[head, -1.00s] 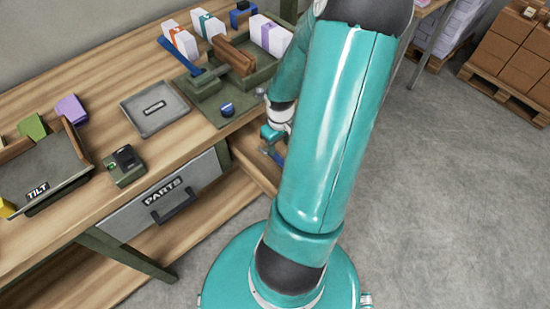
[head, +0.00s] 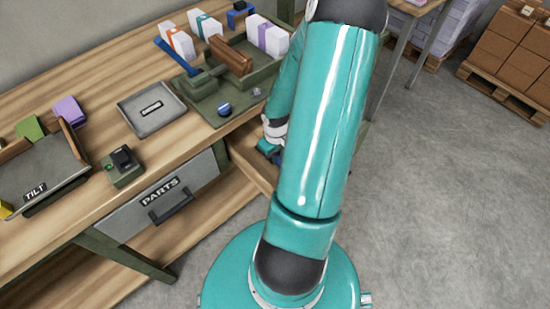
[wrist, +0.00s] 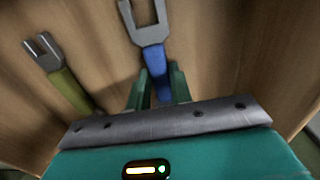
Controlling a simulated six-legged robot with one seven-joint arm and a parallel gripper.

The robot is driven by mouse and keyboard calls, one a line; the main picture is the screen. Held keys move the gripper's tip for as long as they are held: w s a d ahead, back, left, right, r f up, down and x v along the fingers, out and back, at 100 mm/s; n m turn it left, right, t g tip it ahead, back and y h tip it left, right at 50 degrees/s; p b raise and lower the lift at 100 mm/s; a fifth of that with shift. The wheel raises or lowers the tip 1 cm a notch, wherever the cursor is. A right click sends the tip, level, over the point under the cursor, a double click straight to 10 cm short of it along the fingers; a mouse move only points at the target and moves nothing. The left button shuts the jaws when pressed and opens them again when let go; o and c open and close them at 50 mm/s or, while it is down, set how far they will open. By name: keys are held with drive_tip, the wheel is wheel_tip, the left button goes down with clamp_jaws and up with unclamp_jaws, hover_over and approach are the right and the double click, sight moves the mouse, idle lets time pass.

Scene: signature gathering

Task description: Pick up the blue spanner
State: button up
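The blue spanner (wrist: 155,66) lies in a wooden drawer, with its grey open jaw (wrist: 147,22) toward the top of the wrist view. My gripper (wrist: 159,72) is down in the drawer with its two green fingers on either side of the blue handle. The fingers look apart, with the handle between them; contact is not clear. In the head view my gripper (head: 268,148) is partly hidden behind my arm, and the spanner is mostly hidden there.
A second spanner with an olive handle (wrist: 72,92) lies to the left in the same drawer (head: 248,162). The closed PARTS drawer (head: 165,192) is beside it. The bench holds a grey tray (head: 152,108) and a green fixture (head: 215,95) above.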

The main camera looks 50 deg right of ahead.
clamp_jaws()
drive_tip(key=shift+r, duration=0.1)
